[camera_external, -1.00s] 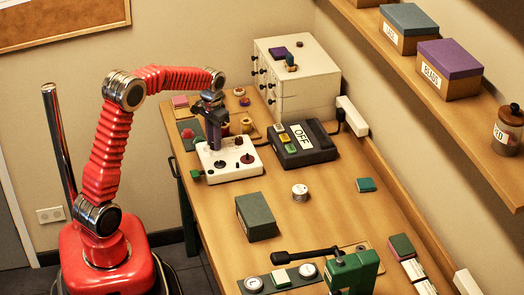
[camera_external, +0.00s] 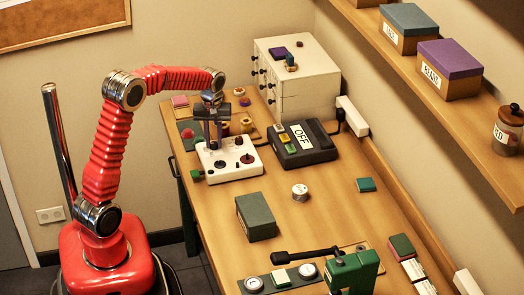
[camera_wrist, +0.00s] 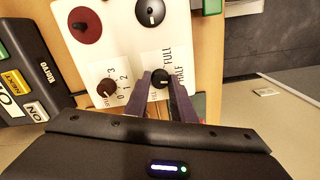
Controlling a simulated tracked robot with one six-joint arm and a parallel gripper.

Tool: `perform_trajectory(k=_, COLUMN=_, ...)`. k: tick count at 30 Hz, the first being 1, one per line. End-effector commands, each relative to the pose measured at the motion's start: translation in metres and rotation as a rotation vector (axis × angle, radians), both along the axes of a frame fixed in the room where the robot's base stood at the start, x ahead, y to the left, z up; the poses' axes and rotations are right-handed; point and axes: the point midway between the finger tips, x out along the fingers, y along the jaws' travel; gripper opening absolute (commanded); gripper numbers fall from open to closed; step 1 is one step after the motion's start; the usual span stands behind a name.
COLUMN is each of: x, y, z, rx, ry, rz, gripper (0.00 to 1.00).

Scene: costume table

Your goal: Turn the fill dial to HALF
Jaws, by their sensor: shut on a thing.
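The white control panel (camera_external: 228,172) lies on the table below my arm. In the wrist view, the black fill dial (camera_wrist: 161,77) sits on the panel (camera_wrist: 122,50) beside the printed words FULL (camera_wrist: 168,54) and HALF (camera_wrist: 180,74). My gripper (camera_wrist: 162,84) has its two purple fingers on either side of this dial, shut on it. In the external view my gripper (camera_external: 214,143) points straight down at the panel's back, and its fingers hide the dial. I cannot clearly tell where the dial's pointer is.
A numbered dial (camera_wrist: 107,87), a dark red round control (camera_wrist: 85,25) and another black knob (camera_wrist: 149,12) are close by on the panel. A dark box with an OFF label (camera_external: 301,143) stands right of it. White drawers (camera_external: 298,78) stand behind.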

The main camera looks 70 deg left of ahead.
Motion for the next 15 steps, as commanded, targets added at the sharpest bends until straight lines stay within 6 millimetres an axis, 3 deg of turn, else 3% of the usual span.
perform_trajectory(k=15, x=0.0008, y=-0.0005, z=0.0006, rx=0.0, ry=-0.002, rz=0.188, gripper=0.0)
